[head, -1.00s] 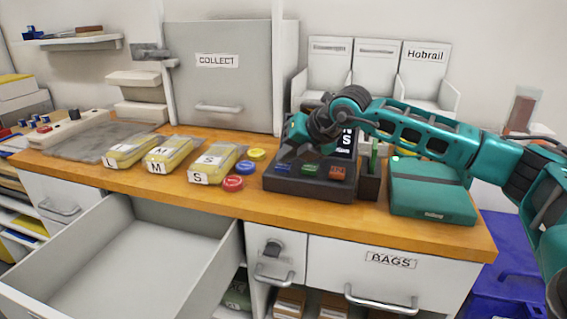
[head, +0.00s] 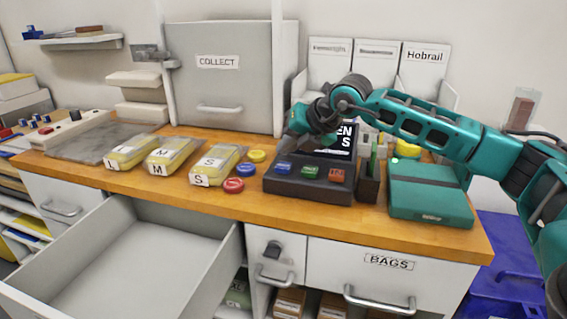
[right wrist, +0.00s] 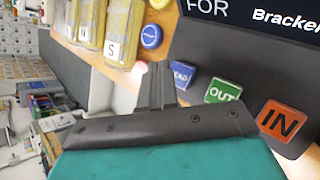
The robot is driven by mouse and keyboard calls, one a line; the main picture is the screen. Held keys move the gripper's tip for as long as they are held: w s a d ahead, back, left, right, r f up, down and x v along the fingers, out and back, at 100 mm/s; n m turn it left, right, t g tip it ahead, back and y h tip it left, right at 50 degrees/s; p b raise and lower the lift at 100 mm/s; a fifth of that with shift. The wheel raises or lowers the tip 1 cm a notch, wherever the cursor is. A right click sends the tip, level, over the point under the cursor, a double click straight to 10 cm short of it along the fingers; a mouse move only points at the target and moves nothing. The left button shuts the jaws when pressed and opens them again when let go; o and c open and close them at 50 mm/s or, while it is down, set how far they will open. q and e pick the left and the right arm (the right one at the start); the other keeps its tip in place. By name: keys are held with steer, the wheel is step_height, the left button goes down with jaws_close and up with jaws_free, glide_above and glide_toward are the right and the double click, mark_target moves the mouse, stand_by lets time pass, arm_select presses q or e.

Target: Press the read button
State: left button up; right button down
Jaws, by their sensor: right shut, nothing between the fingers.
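The dark terminal (head: 310,190) stands on the wooden counter with a row of blue, green and orange-red buttons. The blue read button (head: 284,168) is at the left end of the row. In the right wrist view the read button (right wrist: 183,73) shows "EAD", its left part hidden behind my finger. My right gripper (head: 288,143) is shut and empty, above and behind the blue button in the head view. It also fills the lower middle of the right wrist view (right wrist: 158,84). I cannot tell any contact with the button. My left gripper is out of view.
The terminal's screen (head: 342,140) is partly covered by my right arm. A teal case (head: 430,195) and a dark pen holder (head: 369,187) stand to the right. Red, blue and yellow discs and bagged items (head: 215,165) lie left. An open drawer (head: 130,250) juts out below.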

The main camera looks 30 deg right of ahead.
mark_target(288, 166)
step_height(288, 166, up, 4)
steer(key=shift+r+p, duration=0.1)
steer(key=shift+p, duration=1.05)
